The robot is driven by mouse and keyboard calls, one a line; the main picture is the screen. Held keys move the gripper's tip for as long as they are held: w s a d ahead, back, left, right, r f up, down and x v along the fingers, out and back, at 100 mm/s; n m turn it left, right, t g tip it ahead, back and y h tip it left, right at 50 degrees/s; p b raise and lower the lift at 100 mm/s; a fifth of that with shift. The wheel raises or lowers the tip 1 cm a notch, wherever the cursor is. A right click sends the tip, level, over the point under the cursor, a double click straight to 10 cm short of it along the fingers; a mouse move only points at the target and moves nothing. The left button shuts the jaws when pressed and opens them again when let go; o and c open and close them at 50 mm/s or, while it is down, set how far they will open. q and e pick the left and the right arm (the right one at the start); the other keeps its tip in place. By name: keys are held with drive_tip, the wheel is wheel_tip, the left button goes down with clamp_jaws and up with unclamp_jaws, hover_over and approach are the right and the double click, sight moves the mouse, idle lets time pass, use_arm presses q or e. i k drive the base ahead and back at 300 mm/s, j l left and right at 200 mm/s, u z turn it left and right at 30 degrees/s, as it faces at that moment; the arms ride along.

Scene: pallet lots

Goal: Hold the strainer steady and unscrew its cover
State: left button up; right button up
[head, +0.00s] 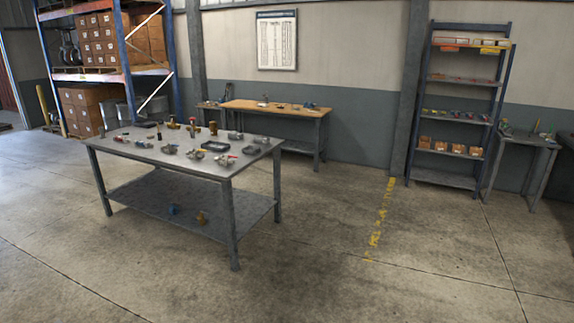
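Several small metal fittings, some with red or blue parts, stand on a grey steel table (180,162) at the left centre of the head view. A brass-coloured upright piece (213,128) stands near the table's far edge. The fittings are too small and far off for me to tell which one is the strainer, or to make out its cover. Neither of my grippers is in view.
A wooden-topped bench (285,112) stands behind by the wall. Shelving (459,80) and a small side table (530,143) are at right. The floor in front is clear.

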sight(213, 130)
drive_tip(key=i, duration=4.1)
drive_tip(key=i+l+u, duration=0.1)
drive_tip(key=i, duration=0.5)
drive_tip(key=i+l+u, duration=0.1)
drive_tip(key=i, duration=0.5)
drive_tip(key=i+l, duration=0.2)
drive_tip(key=i, duration=0.4)
drive_tip(key=j+u, duration=0.05)
